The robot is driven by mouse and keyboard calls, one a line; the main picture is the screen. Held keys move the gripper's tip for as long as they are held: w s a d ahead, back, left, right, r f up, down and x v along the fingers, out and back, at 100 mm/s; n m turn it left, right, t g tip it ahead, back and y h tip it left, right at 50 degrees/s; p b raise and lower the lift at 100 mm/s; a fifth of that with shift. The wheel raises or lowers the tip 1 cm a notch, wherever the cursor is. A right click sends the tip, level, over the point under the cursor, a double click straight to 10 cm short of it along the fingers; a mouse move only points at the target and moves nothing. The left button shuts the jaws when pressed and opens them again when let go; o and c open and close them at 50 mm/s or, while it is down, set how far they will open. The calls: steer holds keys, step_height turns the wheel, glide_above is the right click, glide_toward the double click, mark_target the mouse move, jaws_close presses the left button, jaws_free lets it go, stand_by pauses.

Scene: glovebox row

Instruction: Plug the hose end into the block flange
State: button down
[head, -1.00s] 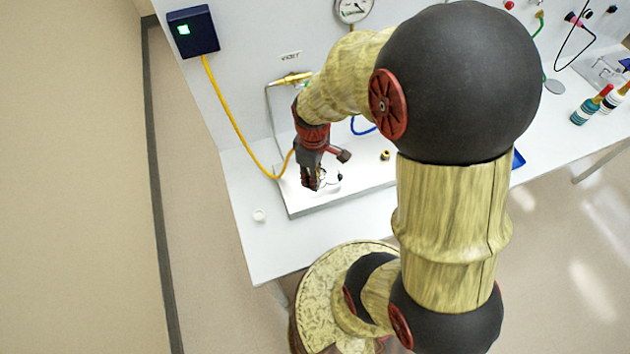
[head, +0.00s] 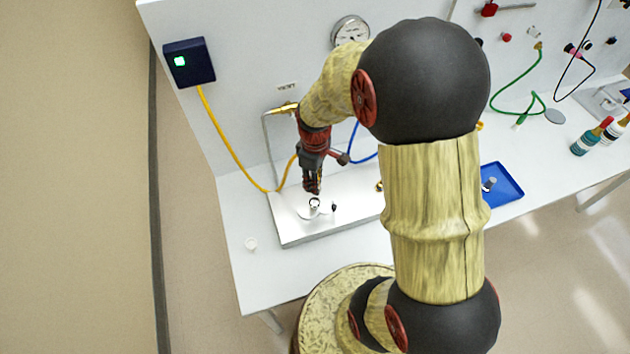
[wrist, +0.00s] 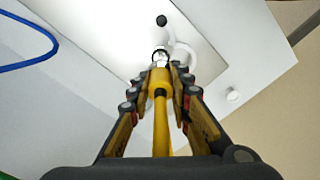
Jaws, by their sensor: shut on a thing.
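The yellow hose end (wrist: 159,82) is between the fingers of my gripper (wrist: 160,88) in the wrist view, its yellow hose running back toward the palm. In the head view my gripper (head: 312,186) points down, shut, just above and behind the block flange (head: 314,205). The flange is a short metal ring on a white round base on the pale plate. In the wrist view the flange (wrist: 160,56) appears right past the hose end's tip, nearly in line with it. I cannot tell whether they touch. The hose end is hidden by the fingers in the head view.
A dark box (head: 189,62) with a green light feeds the yellow hose (head: 228,140). A small black peg (head: 333,206) stands right of the flange. A blue hose (head: 362,157) hangs behind. A white cap (head: 251,243) lies on the bench. A blue tray (head: 508,190) is farther right.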

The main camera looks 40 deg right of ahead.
steer(key=shift+f+b, duration=1.7)
steer(key=shift+f, duration=1.1)
steer(key=shift+f+b, duration=0.45)
steer(key=shift+f, duration=0.75)
steer(key=c, duration=1.6)
jaws_free()
steer(key=shift+o, duration=0.2)
step_height(320, 180, up, 12)
steer(key=shift+r, duration=0.1)
